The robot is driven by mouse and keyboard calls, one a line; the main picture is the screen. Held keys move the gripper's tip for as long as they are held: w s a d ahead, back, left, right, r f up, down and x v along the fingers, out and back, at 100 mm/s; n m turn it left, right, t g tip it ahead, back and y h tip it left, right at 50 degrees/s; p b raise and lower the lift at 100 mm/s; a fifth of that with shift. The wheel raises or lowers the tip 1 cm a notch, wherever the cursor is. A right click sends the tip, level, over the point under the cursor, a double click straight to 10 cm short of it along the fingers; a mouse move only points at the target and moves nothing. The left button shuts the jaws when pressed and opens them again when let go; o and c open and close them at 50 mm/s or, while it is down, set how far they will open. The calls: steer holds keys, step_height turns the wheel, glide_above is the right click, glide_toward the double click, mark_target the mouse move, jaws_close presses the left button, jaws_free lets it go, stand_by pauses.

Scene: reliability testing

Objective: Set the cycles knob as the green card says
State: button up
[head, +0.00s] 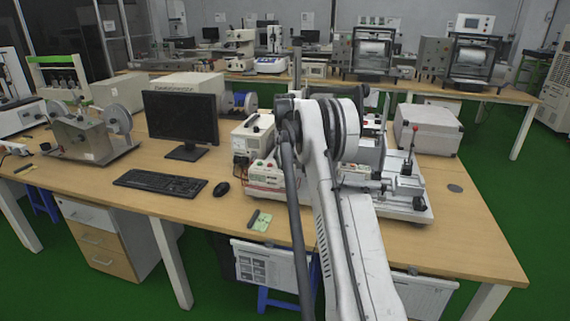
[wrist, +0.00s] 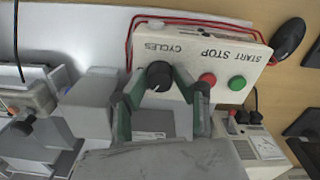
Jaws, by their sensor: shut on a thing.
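The black cycles knob (wrist: 159,75) sits on the cream control box (wrist: 200,42) in the wrist view, under the upside-down word CYCLES. A white pointer mark shows on the knob's lower edge. My gripper (wrist: 160,80) has its two green-grey fingers on either side of the knob, closed on it. Red and green buttons are right of the knob, by STOP and START. In the head view the control box (head: 268,180) stands left of my arm, which hides the gripper. The green card (head: 263,222) lies on the table in front of the box; its writing is too small to read.
A dark pen-like object (head: 253,217) lies beside the card. A mouse (head: 221,189), keyboard (head: 160,183) and monitor (head: 182,119) are to the left. A white test machine (head: 400,196) is right of my arm. A red cable (wrist: 131,40) runs around the box.

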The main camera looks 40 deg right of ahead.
mark_target(285, 163)
steer(key=o, duration=1.1)
steer(key=shift+o, duration=0.2)
steer(key=shift+r, duration=0.1)
step_height(285, 163, up, 12)
